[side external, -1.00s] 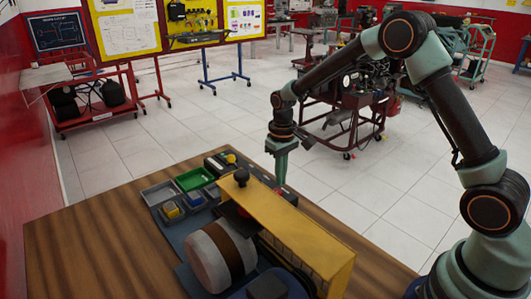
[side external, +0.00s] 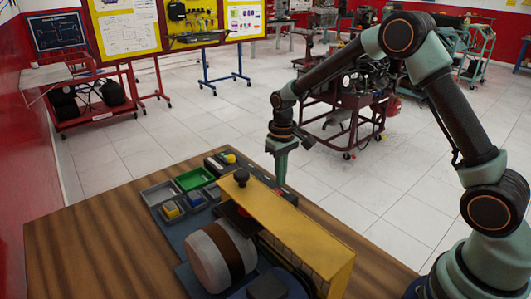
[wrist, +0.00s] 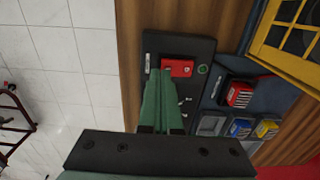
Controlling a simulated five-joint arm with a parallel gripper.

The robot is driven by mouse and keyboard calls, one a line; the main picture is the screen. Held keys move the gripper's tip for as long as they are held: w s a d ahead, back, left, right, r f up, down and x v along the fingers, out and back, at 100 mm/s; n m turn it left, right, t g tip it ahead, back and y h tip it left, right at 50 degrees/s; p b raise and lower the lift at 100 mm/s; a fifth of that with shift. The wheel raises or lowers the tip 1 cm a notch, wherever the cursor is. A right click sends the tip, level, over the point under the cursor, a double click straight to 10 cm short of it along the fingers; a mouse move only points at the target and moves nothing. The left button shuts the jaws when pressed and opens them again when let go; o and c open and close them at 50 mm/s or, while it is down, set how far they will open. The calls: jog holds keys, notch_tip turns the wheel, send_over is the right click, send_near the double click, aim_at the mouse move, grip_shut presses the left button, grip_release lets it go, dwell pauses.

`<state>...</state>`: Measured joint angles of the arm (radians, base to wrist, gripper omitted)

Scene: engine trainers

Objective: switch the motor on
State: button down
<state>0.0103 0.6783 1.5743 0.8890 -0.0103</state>
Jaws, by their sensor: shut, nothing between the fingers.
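The red switch (wrist: 178,67) sits on a dark panel (wrist: 160,42) in the wrist view, with a small round green part (wrist: 203,69) to its right. My gripper (wrist: 165,74) is shut and empty, its green fingertips at the left part of the switch. I cannot tell whether they touch it or which way the switch is set. In the side view my gripper (side external: 280,182) points down at the panel's far edge, and a bit of red shows by its tips. A pale drum with a brown band (side external: 208,262), apparently part of the motor unit, lies beside a yellow guard (side external: 305,238).
Small trays, including a green tray (side external: 192,170) and a grey tray (side external: 150,199), stand left of the guard. Some hold coloured blocks, such as a yellow block (side external: 170,208). A black knob (side external: 241,176) stands up near my gripper. The wooden table (side external: 95,235) is clear at left.

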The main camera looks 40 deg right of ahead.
jog(key=shift+f, duration=1.1)
dwell(0.4)
jog(key=shift+r, duration=0.1)
notch_tip(320, 180, up, 7)
dwell(0.8)
jog(key=s+r+t, duration=0.2)
jog(key=s+r, duration=0.5)
jog(key=r, duration=0.4)
jog(key=s+r+t, duration=0.2)
jog(key=s+t, duration=0.1)
jog(key=s, duration=0.8)
jog(key=shift+s+a+r+t, duration=0.25)
jog(key=shift+r+t, duration=0.05)
